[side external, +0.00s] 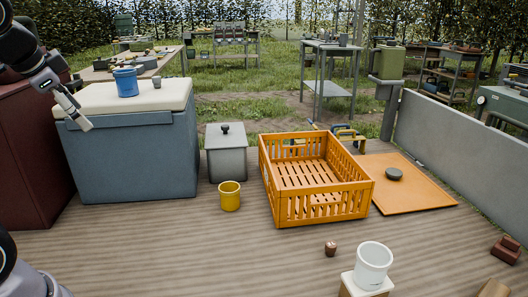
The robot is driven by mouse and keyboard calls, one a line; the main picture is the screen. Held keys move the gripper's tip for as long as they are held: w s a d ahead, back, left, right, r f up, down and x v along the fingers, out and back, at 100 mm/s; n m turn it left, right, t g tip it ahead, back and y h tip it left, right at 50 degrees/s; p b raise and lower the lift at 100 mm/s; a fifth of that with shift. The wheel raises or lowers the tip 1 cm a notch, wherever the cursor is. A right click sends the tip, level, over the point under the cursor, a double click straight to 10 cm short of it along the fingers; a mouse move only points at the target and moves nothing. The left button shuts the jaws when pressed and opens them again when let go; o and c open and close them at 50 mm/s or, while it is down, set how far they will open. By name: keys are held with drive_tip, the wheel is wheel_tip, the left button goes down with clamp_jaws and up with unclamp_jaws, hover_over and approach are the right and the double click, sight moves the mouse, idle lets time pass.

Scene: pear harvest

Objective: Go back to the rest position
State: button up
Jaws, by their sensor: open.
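My gripper (80,118) hangs at the far left of the side view, in front of the white lid of a blue cooler (130,155). It points down and to the right, open, with nothing seen in it. One finger hides part of the other. An orange slatted crate (325,207) stands on the wooden deck right of the centre, well apart from my gripper. The crate looks empty, and no pear can be made out.
A blue pot (126,82) stands on the cooler lid near my gripper. A grey lidded bin (227,163), a yellow cup (230,197), an orange board (420,190) and a white cup (373,265) stand around the crate. The front left deck is mostly clear.

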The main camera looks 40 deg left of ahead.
drive_tip(key=s+d+f+n+h, duration=0.2)
drive_tip(key=s+d, duration=0.3)
drive_tip(key=shift+s+f+n+h, duration=0.2)
drive_tip(key=shift+f+n+h, duration=0.15)
drive_tip(key=shift+n+h, duration=0.05)
idle(0.8)
